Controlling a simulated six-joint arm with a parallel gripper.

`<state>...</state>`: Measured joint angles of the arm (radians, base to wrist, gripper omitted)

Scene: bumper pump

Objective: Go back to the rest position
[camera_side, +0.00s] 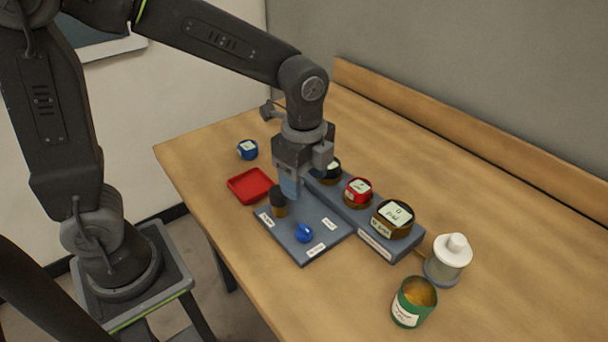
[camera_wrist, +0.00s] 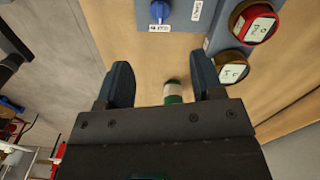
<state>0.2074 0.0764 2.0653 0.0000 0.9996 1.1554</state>
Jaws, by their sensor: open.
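My gripper (camera_side: 290,188) hangs fingers down above the back part of the grey-blue board (camera_side: 303,252), close to the black-topped brown knob (camera_side: 279,203). In the wrist view its two dark blue fingers (camera_wrist: 164,84) stand wide apart.
Beside the board, a grey-blue block (camera_side: 352,215) carries a black, a red (camera_side: 358,190) and a large brown-sided round piece (camera_side: 393,220). A red tray (camera_side: 250,185) and blue jar (camera_side: 247,150) lie left. A white-topped bottle (camera_side: 448,260) and green can (camera_side: 412,303) stand at front right.

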